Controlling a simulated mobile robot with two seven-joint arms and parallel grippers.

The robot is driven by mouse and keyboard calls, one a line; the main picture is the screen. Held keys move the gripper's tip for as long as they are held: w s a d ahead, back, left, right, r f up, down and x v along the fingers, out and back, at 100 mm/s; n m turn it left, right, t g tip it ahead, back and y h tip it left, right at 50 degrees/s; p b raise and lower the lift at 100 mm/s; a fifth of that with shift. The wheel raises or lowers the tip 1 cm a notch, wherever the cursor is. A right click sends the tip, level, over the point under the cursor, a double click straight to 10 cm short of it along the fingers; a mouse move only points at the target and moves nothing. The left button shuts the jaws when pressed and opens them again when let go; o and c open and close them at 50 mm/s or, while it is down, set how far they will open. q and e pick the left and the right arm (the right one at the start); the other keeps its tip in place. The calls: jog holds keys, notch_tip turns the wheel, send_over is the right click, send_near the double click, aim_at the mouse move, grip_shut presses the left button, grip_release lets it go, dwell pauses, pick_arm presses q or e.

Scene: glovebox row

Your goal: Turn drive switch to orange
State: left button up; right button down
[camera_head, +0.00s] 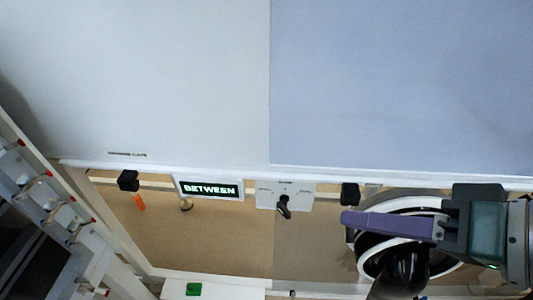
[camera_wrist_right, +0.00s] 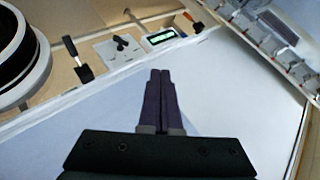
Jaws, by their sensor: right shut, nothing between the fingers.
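The switch plate (camera_head: 270,194) is a light panel with a black rotary knob (camera_head: 284,207), right of the display in the head view. In the right wrist view the plate (camera_wrist_right: 110,55) and its knob (camera_wrist_right: 120,42) show at the upper left. The display (camera_head: 209,189) reads "BETWEEN" in pale letters on dark. An orange-tipped lever (camera_head: 139,202) hangs from a black block left of the display. My right gripper (camera_head: 345,220) is shut and empty, right of the switch and apart from it. In the right wrist view its purple fingers (camera_wrist_right: 160,85) are together. My left gripper is not in view.
A black block (camera_head: 350,192) sits between the switch and my right gripper. A round white-rimmed black port (camera_head: 360,250) is partly behind my right gripper. A rack (camera_head: 45,195) stands at the left. A green label (camera_head: 194,289) is at the bottom. Large pale panels fill the top.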

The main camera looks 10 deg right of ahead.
aim_at(284, 210)
jog(key=w+d+f+m+t+b, duration=0.2)
jog(key=w+f+b, duration=0.1)
jog(key=f+b, duration=0.35)
jog(key=w+d+f+m+t+b, duration=0.1)
jog(key=w+d+f+m+b, duration=0.2)
jog(key=f+b, duration=0.35)
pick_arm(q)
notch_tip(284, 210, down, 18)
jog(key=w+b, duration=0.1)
pick_arm(e)
jog(key=s+a+f+x, duration=0.1)
jog(key=x, duration=1.2)
jog(key=shift+t+h, duration=0.4)
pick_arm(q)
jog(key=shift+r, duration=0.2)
pick_arm(e)
jog(key=shift+s, duration=0.1)
